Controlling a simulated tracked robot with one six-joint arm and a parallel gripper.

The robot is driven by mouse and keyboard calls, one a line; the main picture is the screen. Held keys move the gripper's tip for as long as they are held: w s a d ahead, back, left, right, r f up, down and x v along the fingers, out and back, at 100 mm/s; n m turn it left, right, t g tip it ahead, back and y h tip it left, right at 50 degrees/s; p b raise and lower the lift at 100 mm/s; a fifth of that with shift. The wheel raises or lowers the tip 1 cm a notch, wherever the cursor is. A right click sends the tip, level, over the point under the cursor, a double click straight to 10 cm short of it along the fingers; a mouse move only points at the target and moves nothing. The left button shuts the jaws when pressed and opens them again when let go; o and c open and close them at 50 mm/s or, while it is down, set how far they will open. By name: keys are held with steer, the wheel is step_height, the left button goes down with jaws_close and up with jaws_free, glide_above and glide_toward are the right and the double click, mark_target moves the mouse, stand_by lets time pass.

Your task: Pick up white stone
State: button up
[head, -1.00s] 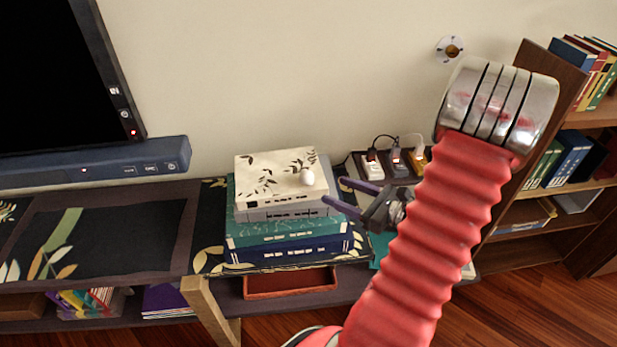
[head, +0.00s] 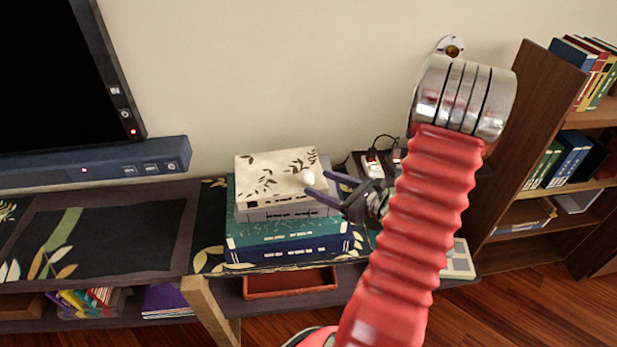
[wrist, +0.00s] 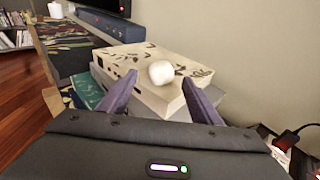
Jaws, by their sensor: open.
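The white stone (head: 307,177) is small and rounded. It rests on the right part of the top of a white leaf-patterned box or book (head: 262,178), which tops a stack of books. My gripper (head: 320,183) is open, with its two purple fingers reaching in from the right at the stack's right edge. In the wrist view the stone (wrist: 161,73) sits ahead of and between the open fingers of my gripper (wrist: 157,92). The fingertips look close to the stone in the head view; I cannot tell whether they touch it.
Teal and dark blue books (head: 285,247) lie under the white one on the dark shelf. A power strip (head: 372,165) with plugs is behind my arm. A soundbar (head: 95,165) and screen (head: 60,75) are at the left. A wooden bookcase (head: 515,140) stands at the right.

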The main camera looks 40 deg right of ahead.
mark_target(313, 179)
steer(key=shift+x, duration=1.8)
steer(key=shift+d+f, duration=0.1)
steer(key=shift+d, duration=0.05)
steer(key=shift+c, duration=0.2)
steer(key=c, duration=1.2)
steer(key=shift+r, duration=5.05)
